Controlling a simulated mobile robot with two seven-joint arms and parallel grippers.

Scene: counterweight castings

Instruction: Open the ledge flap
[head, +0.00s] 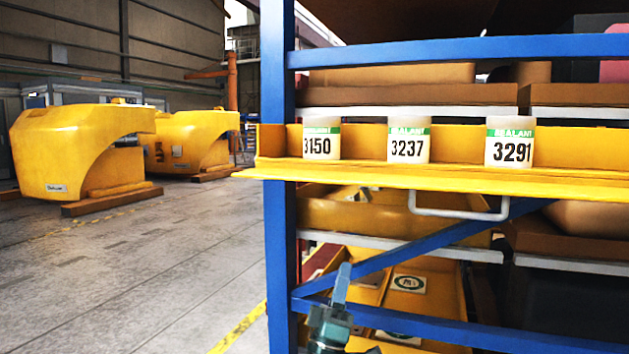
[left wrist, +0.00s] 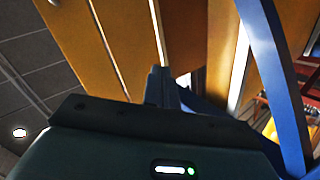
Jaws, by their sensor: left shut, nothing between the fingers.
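A yellow ledge flap (head: 400,178) lies roughly level across the blue rack, its front edge toward me. A white U-shaped handle (head: 460,214) hangs below that edge. Three white sealant tubs stand upright on the ledge, labelled 3150 (head: 321,145), 3237 (head: 408,150) and 3291 (head: 508,152). My left gripper (head: 341,284) points up in front of the lower rack, below and left of the handle. It is shut and empty, apart from the handle. In the left wrist view its fingers (left wrist: 160,88) show above the dark gripper body. My right gripper is not seen.
The blue rack post (head: 278,200) stands left of my left gripper, and a blue diagonal brace (head: 440,243) crosses behind. Yellow bins (head: 430,310) sit low in the rack. Large yellow castings (head: 75,150) rest at the left; the floor there is mostly clear.

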